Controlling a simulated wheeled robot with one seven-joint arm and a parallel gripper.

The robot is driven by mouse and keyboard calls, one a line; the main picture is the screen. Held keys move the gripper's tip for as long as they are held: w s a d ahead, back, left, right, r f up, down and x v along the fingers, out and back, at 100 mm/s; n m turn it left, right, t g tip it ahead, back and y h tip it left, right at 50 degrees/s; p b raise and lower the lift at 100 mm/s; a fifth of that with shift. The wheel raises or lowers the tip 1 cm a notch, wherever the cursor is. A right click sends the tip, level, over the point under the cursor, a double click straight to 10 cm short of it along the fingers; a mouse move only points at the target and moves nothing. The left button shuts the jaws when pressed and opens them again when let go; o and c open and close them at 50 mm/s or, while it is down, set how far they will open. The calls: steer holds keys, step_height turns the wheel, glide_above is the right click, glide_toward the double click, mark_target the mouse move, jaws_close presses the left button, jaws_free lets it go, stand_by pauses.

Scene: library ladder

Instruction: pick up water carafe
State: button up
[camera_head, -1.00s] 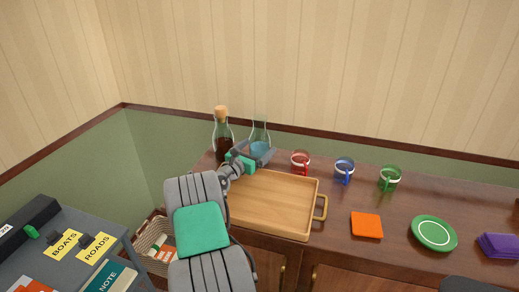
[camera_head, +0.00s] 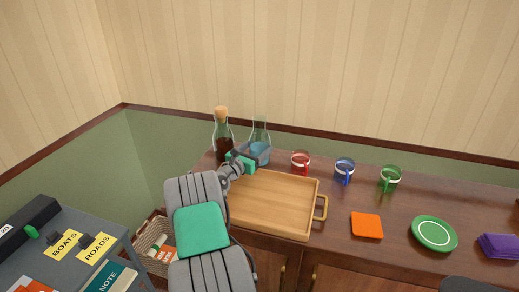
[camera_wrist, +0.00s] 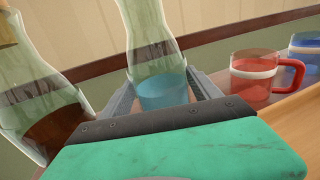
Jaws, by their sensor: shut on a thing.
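The water carafe (camera_head: 261,131) is clear glass with blue water in its lower part. It stands upright at the back left of the wooden sideboard, and it also shows in the wrist view (camera_wrist: 150,45). My gripper (camera_head: 259,154) is at the carafe's lower body, with a finger on each side. In the wrist view the gripper (camera_wrist: 163,92) is shut on the carafe around the water level. The carafe's base is hidden behind my gripper, so I cannot tell whether it touches the sideboard.
A corked bottle of dark liquid (camera_head: 222,135) stands close left of the carafe. A red mug (camera_head: 300,162), blue mug (camera_head: 344,171) and green mug (camera_head: 389,178) stand to the right. A wooden tray (camera_head: 270,232) lies in front. The wall is close behind.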

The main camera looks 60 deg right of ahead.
steer(key=c, duration=0.6)
steer(key=shift+r, duration=0.15)
jaws_close()
